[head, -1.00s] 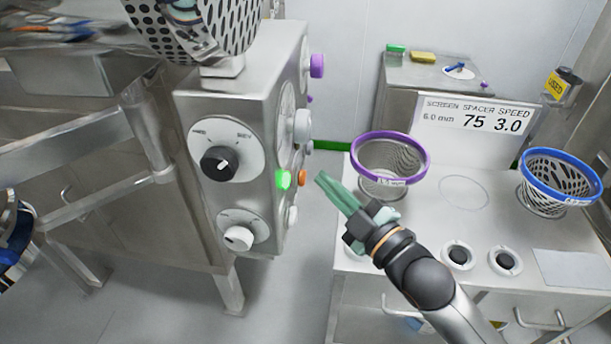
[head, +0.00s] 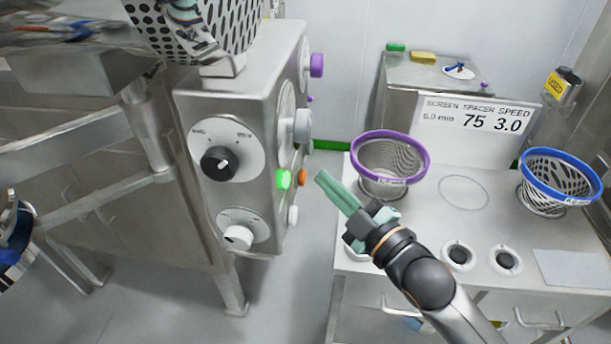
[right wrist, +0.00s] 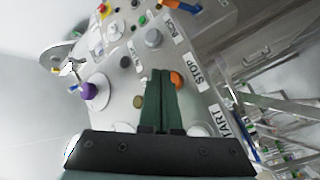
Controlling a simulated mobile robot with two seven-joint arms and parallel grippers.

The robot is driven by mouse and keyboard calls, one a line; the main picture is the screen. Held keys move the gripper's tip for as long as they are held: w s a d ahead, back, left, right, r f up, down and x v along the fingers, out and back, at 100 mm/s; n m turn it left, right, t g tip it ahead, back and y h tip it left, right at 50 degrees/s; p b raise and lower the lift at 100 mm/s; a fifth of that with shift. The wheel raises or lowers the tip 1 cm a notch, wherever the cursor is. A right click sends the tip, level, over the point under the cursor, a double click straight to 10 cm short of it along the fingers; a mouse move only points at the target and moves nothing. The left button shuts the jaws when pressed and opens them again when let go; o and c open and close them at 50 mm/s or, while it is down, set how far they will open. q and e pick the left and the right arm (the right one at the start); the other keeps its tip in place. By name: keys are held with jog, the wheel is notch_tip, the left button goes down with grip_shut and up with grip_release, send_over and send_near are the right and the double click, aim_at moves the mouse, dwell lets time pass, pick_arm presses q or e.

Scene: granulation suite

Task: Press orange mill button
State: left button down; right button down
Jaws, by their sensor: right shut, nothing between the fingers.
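The orange button (head: 302,177) sits on the side face of the steel mill housing (head: 262,120), just right of the green button (head: 283,180). My right gripper (head: 322,177) is shut and empty, its green fingers pointing at the panel a short way right of the orange button. In the right wrist view the shut fingers (right wrist: 161,75) reach toward the panel, and the orange button (right wrist: 176,79) shows just right of their tips, beside a STOP label (right wrist: 195,72). I cannot tell the exact gap. My left gripper is not clearly in view.
Black knob (head: 218,163), white knob (head: 238,237) and purple knob (head: 317,65) stick out from the housing. A purple-rimmed screen basket (head: 425,160) and a blue-rimmed one (head: 530,180) stand on the steel cart (head: 480,225) at right. Open floor lies between mill and cart.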

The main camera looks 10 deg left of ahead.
jog(key=shift+a, duration=0.1)
dwell(0.7)
jog(key=shift+a, duration=0.35)
jog(key=shift+a+p, duration=0.4)
jog(key=shift+a, duration=0.05)
dwell(0.7)
jog(key=shift+d, duration=0.1)
jog(key=shift+d+p, duration=0.3)
jog(key=shift+d, duration=0.5)
